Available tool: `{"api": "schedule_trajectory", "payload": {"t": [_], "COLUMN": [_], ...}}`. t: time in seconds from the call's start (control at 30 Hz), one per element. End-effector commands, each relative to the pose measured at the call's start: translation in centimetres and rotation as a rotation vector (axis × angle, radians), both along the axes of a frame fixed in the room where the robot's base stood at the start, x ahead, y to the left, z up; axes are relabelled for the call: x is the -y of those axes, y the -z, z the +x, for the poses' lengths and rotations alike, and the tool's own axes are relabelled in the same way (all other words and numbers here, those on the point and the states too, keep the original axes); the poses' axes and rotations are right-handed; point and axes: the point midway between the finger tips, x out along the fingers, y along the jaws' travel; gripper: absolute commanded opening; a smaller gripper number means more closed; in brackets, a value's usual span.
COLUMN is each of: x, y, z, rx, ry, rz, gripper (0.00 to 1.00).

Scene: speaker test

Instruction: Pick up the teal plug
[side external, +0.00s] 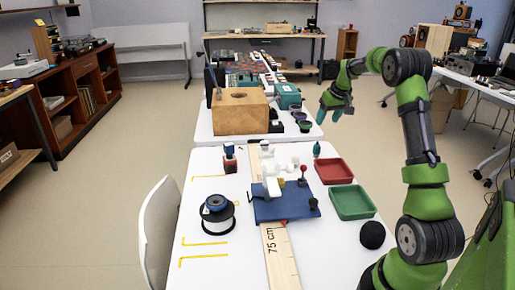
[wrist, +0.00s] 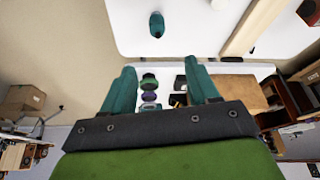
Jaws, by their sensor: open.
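The teal plug (side external: 317,150) is a small, pointed teal piece standing near the far right edge of the front white table, just beyond the red tray. In the wrist view it shows as a rounded teal shape (wrist: 156,24) near the top, with bare white table around it. My gripper (side external: 336,110) is raised in the air beyond and to the right of the plug, apart from it. In the wrist view its two teal fingers (wrist: 161,70) are spread wide with nothing between them.
A red tray (side external: 334,172) and a green tray (side external: 352,202) lie along the right side. A blue board (side external: 285,203) with fixtures sits mid-table, above a wooden ruler (side external: 282,262). A black ball (side external: 372,235) and a spool (side external: 217,219) are nearer. A wooden box (side external: 240,113) stands on the farther table.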

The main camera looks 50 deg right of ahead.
Motion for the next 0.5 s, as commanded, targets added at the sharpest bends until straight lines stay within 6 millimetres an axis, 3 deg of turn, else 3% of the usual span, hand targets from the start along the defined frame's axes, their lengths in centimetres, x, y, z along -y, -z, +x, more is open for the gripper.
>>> {"api": "schedule_trajectory", "payload": {"t": [0.5], "x": [1.6], "y": [9.4], "z": [3.1], "rx": [-0.009], "ry": [-0.013], "rz": [0.004], "gripper": [0.6]}}
